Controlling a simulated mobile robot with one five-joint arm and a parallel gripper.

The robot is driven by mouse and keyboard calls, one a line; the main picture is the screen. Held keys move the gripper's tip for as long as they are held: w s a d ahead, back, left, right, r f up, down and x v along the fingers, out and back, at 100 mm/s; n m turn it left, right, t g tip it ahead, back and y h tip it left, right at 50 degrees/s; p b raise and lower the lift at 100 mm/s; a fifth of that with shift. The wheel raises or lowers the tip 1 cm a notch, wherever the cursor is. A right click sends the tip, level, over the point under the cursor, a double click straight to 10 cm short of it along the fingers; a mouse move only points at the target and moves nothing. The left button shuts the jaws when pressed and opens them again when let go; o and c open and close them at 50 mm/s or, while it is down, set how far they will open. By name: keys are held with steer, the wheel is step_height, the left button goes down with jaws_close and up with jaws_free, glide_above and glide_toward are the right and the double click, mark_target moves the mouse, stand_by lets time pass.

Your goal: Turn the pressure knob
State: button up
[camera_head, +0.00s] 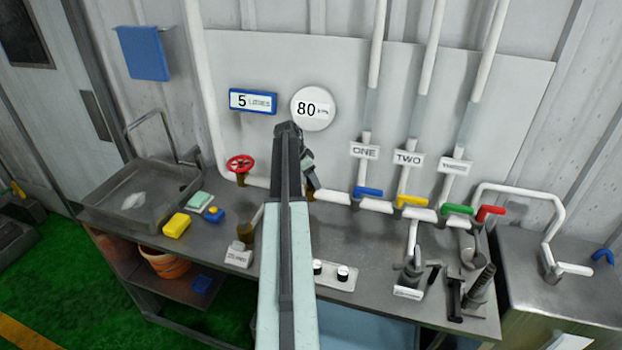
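A small pale control plate (333,283) lies on the grey bench. It carries a black-and-white knob (343,272) and, beside my arm, a second knob (318,267). I cannot read which one is the pressure knob, and my arm may hide part of the plate. A round white dial (313,109) on the wall reads 80, its unit too small to read. My arm rises up the middle of the picture. My gripper (309,178) shows at its far end, in front of the wall panel and beyond the knobs. Its fingers are too small and dark to judge.
Left are a red valve wheel (240,163), a sink (150,205) and a yellow sponge (177,225). Right are pipes with blue (368,191), yellow (411,201), green (458,209) and red (491,212) handles. A black-handled fixture (456,300) stands at the bench's right end.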

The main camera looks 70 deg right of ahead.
steer(key=p+v, duration=0.7)
steer(key=shift+r, duration=0.35)
steer(key=shift+w+a, duration=0.1)
steer(key=shift+a, duration=0.05)
